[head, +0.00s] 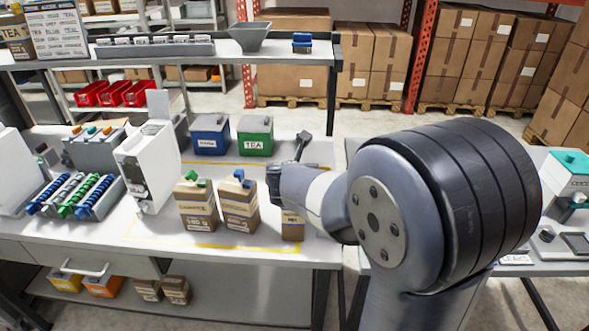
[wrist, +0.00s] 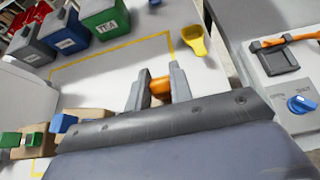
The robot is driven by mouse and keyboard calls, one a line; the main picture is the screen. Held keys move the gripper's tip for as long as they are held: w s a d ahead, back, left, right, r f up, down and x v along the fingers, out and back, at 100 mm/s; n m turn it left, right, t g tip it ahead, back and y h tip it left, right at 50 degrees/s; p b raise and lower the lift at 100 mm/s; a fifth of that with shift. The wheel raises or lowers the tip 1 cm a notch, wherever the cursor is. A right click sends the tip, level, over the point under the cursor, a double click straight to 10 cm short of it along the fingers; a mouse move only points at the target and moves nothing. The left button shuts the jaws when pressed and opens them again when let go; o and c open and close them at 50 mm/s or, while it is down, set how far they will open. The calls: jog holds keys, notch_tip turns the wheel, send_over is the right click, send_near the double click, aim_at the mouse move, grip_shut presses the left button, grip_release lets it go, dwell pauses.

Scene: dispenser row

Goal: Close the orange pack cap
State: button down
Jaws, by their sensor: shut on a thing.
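My gripper (head: 276,182) is low over the table in the head view, above a brown pack (head: 292,226) that my arm mostly hides. In the wrist view, the two grey fingers of my gripper (wrist: 158,88) are closed on the orange cap (wrist: 160,87), which shows between them. The pack under this cap is hidden there by the gripper body. The angle of the cap and whether it is seated cannot be told.
Left of my gripper stand a pack with a blue cap (head: 238,203) and one with a green cap (head: 196,205). Blue (head: 210,135) and green (head: 255,136) bins stand behind. A yellow scoop (wrist: 195,40) and a blue-knobbed device (wrist: 298,104) show in the wrist view.

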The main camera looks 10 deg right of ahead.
jog(key=c, duration=1.2)
grip_release()
jog(key=shift+c, duration=0.2)
jog(key=shift+s+r, duration=0.1)
jog(key=p+v, duration=0.2)
jog(key=v, duration=0.8)
jog(key=shift+s, duration=0.3)
jog(key=shift+a, duration=0.1)
